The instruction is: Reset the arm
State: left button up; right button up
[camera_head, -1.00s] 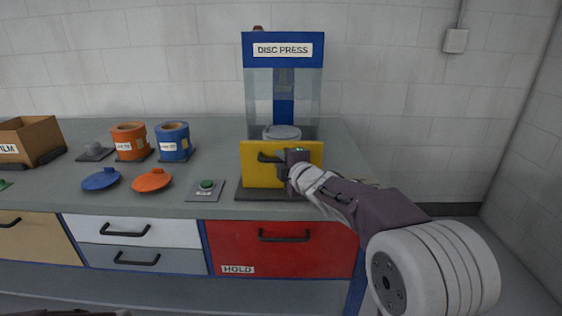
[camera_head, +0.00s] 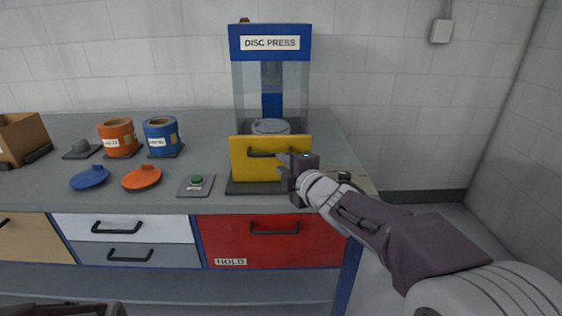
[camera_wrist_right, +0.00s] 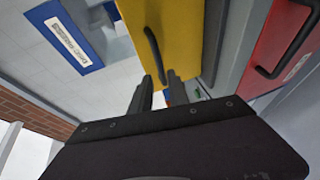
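The blue disc press (camera_head: 270,42) stands on the counter with a yellow front door (camera_head: 240,165). Its black handle (camera_head: 268,154) also shows in the right wrist view (camera_wrist_right: 154,52). My right gripper (camera_head: 282,164) is in front of the door's right part, just short of the handle. In the right wrist view its two fingers (camera_wrist_right: 158,92) are apart with nothing between them, the handle ahead of them. A dark part of my left arm (camera_head: 62,310) shows at the bottom left edge; its fingers cannot be made out.
A red HOLD drawer (camera_head: 270,245) is below. Free floor is at the right.

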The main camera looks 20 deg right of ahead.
jog(key=shift+a, duration=0.15)
jog(key=s+f+m+g+h, duration=0.1)
jog(key=s+f+m+g, duration=0.25)
jog(key=f, duration=0.65)
jog(key=s+f+m+g+h, duration=0.1)
jog(key=s+f+m+g, duration=0.25)
jog(key=f, duration=0.65)
jog(key=s+f+m+g, duration=0.7)
jog(key=s+f+m, duration=0.3)
jog(key=s, duration=0.6)
notch_tip(320, 180, up, 28)
jog(key=m+p, duration=0.1)
jog(key=p, duration=2.7)
jog(key=shift+s+a+f+m, duration=0.15)
jog(key=shift+s+a+m, duration=0.15)
jog(key=shift+s+a, duration=0.1)
